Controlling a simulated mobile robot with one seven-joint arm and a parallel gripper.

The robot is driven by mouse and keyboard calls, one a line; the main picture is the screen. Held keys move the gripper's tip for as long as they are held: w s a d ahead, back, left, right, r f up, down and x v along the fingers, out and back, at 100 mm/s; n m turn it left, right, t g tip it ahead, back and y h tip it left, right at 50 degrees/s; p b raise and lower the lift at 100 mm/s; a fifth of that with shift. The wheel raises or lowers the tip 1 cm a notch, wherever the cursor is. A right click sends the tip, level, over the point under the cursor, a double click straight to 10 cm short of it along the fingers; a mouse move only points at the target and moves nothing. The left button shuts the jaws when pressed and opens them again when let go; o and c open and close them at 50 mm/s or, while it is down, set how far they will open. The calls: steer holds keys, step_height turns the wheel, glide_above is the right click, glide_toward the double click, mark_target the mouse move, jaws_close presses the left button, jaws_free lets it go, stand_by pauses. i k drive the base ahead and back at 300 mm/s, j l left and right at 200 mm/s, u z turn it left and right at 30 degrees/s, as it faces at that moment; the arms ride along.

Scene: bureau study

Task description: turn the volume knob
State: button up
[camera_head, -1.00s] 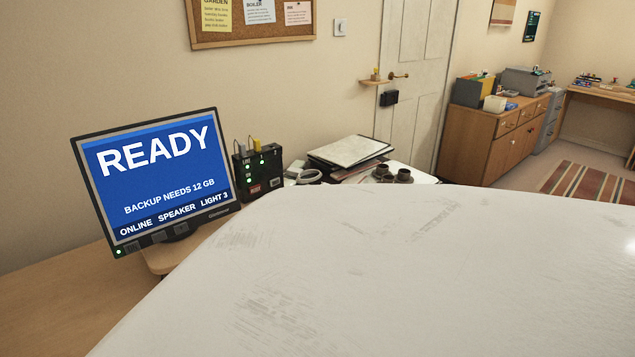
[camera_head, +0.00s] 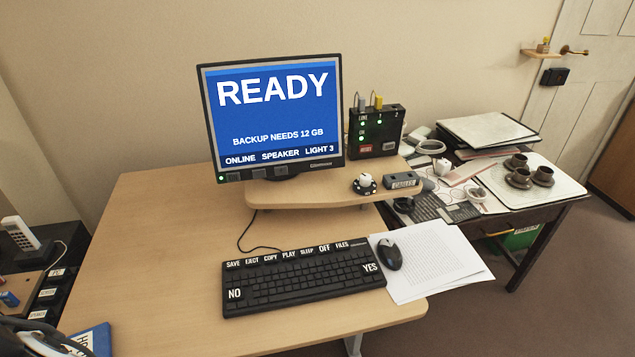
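A small white knob-like piece on a dark round base with light marks (camera_head: 365,182) sits on the raised wooden shelf (camera_head: 300,195), right of the monitor foot. It looks like the volume knob, though no label on it can be read. The monitor (camera_head: 272,118) reads "READY", "BACKUP NEEDS 12 GB" and "ONLINE SPEAKER LIGHT 3". My gripper is not in view, so its state and distance from the knob do not show.
A black keyboard (camera_head: 303,281), a mouse (camera_head: 389,252) and papers (camera_head: 432,262) lie on the desk before the shelf. A black box with green lights (camera_head: 376,131) stands behind the knob. Cups (camera_head: 518,177) and clutter fill the side table. The desk's left part is clear.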

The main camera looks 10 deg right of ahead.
mark_target(365, 180)
steer(key=z, duration=0.5)
steer(key=i+z, duration=0.2)
steer(key=i, duration=0.3)
steer(key=i+j+z, duration=0.1)
steer(key=i+z, duration=0.15)
steer(key=i, duration=0.25)
